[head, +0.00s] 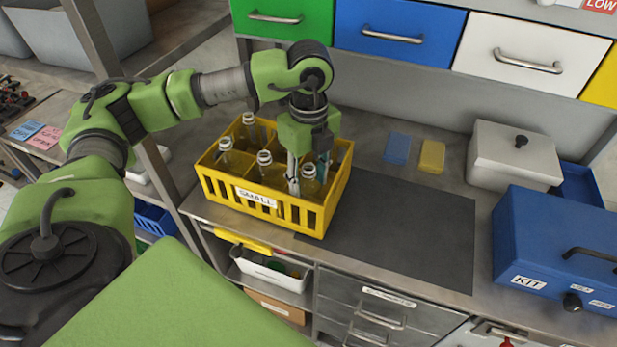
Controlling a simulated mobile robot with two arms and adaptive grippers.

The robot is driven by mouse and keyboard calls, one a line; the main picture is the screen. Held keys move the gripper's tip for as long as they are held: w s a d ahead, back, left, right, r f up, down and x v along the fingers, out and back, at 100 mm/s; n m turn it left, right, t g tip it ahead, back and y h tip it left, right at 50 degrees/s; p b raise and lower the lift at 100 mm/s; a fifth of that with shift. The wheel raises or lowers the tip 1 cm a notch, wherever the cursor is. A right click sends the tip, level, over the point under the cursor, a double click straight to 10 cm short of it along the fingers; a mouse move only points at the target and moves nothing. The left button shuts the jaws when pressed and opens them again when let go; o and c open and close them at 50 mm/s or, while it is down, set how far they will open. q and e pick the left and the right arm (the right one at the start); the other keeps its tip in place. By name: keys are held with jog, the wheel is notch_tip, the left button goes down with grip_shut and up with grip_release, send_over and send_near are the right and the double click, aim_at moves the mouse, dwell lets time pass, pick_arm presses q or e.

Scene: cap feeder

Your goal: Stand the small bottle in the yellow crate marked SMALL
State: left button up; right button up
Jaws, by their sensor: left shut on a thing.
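The yellow crate (283,209) stands on the grey worktop, its white label reading SMALL facing the front. Several clear bottles with pale necks stand upright in its compartments on the left and in the middle. My left gripper (308,170) points down into the right part of the crate. It is shut on a small bottle (310,186), which looks upright inside the crate near the front right. The fingers and the crate wall hide part of this bottle, and I cannot tell whether its base touches the crate floor. My right gripper is not in view.
A dark mat (410,228) lies clear to the right of the crate. Behind it are a blue sponge (397,148) and a yellow sponge (432,156). A lidded grey box (508,158) and a blue KIT box (550,245) stand at the right. Drawers (393,30) line the back.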

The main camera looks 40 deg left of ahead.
pick_arm(q)
jog(key=o, duration=0.5)
jog(key=shift+f, duration=0.15)
jog(key=shift+o, duration=0.2)
jog(key=shift+r, duration=0.3)
jog(key=shift+w+r, duration=0.1)
jog(key=shift+r, duration=0.2)
notch_tip(320, 180, up, 10)
jog(key=shift+r+b, duration=0.1)
jog(key=shift+b, duration=0.5)
jog(key=shift+r, duration=0.5)
